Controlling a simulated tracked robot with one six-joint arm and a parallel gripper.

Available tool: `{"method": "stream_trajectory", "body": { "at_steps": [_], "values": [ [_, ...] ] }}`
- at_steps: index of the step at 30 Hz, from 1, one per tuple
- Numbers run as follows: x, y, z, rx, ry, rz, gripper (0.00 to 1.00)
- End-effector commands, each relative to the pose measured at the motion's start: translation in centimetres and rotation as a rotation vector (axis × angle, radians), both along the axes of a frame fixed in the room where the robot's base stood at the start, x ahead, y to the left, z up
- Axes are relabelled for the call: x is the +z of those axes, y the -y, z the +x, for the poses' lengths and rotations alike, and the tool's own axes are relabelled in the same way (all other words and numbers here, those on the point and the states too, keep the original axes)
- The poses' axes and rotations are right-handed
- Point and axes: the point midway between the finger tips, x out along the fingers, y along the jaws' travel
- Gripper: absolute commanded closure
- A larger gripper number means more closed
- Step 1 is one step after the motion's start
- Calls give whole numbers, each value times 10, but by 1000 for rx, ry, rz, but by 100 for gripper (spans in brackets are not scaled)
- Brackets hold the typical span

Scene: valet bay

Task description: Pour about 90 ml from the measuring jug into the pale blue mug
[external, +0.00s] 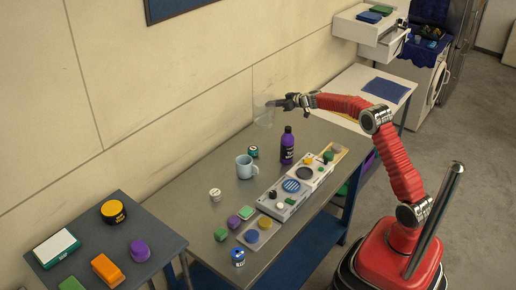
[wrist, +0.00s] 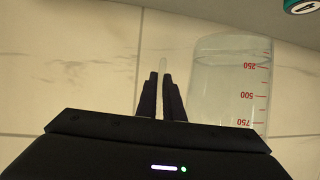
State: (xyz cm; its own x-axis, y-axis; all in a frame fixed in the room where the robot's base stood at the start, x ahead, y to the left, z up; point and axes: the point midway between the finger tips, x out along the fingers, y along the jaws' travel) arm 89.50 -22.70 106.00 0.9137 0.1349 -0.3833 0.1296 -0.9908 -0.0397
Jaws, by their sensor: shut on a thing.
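The clear measuring jug (external: 264,111) hangs in the air above the far side of the grey table, near the wall. It looks about upright. The wrist view also shows the jug (wrist: 230,85), with red marks 250, 500 and 750; the liquid level is hard to tell. My gripper (external: 285,103) is shut on the jug's handle, a pale strip (wrist: 162,68) between the fingers in the wrist view. The pale blue mug (external: 244,168) stands upright on the table, below and left of the jug, apart from it. Its inside contents cannot be made out.
A purple bottle (external: 287,146) stands right of the mug. A white-lidded jar (external: 215,195) is left of the mug. Trays (external: 288,207) with small items line the front edge.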

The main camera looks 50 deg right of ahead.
Motion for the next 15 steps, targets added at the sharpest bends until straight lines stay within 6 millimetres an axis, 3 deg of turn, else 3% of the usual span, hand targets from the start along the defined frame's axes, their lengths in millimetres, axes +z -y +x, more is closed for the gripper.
{"method": "stream_trajectory", "body": {
  "at_steps": [6, 15],
  "values": [
    [-11, -48, 25, 145, 1, 1, 100],
    [-38, -110, 42, 327, 0, 3, 100]
  ]
}}
